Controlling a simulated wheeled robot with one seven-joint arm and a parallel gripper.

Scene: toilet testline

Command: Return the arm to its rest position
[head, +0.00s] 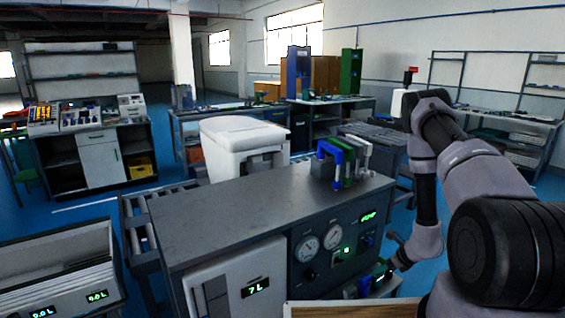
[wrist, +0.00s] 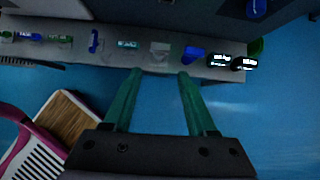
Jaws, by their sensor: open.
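My arm (head: 490,190) reaches in from the right of the head view. It bends at a raised elbow and its forearm (head: 426,190) hangs down beside the right end of the grey test bench (head: 235,210). In the wrist view my gripper (wrist: 159,74) has two green fingers spread apart with nothing between them. The fingertips point toward a grey ledge (wrist: 110,58) carrying small blue and green items and lit displays. I cannot tell how far the tips are from the ledge. In the head view the gripper is small and partly lost against the bench's lower right corner.
The bench has gauges (head: 307,249) and a blue, green and grey clamp rack (head: 345,163). A white toilet unit (head: 243,147) stands behind it. A wooden board (wrist: 68,125) and a pink-edged object (wrist: 30,150) lie left of the gripper. Blue floor (wrist: 275,125) is clear at right.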

